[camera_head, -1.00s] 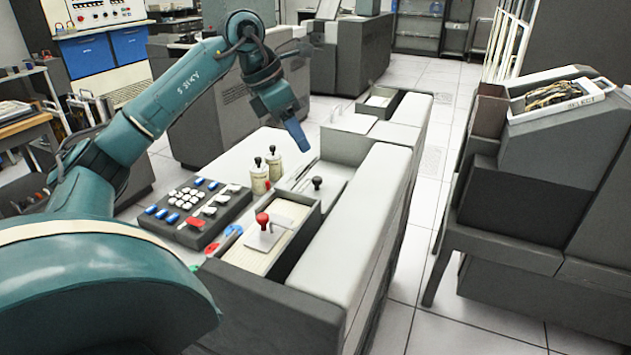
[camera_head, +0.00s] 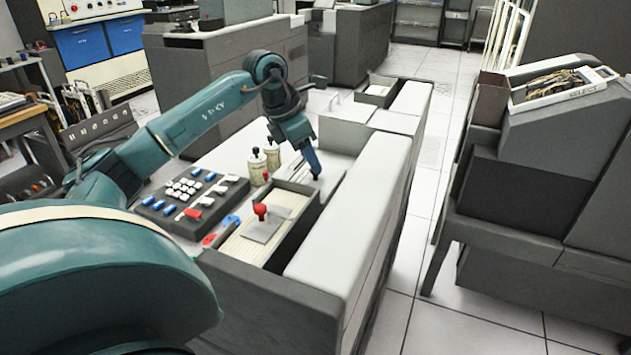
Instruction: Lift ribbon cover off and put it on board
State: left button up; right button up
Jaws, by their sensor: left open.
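My left gripper (camera_head: 315,172) points down over the punch machine's top, its tip at the small light-grey plate (camera_head: 334,188) that I take to be the ribbon cover. The plate lies flat in the machine behind the card tray. Its dark knob is hidden by the gripper, so I cannot tell whether the fingers touch it. The gripper is open. The light work surface (camera_head: 215,158) to the left may be the board; I cannot tell for sure. My right gripper is out of view.
A card tray (camera_head: 232,250) with a red-knobbed weight (camera_head: 262,228) stands in front of the gripper. Two small bottles (camera_head: 264,162) and a dark keyboard (camera_head: 190,200) are close on the left. A long light-grey cover (camera_head: 355,215) runs along the right. The floor aisle is clear.

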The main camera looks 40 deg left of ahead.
aim_at(316, 180)
pick_arm(q)
jog(key=x, duration=0.2)
jog(key=shift+w+d+f, duration=0.1)
jog(key=shift+w+f, duration=0.05)
jog(key=shift+f, duration=0.25)
jog(key=shift+c, duration=0.3)
grip_shut()
jog(key=shift+r, duration=0.1)
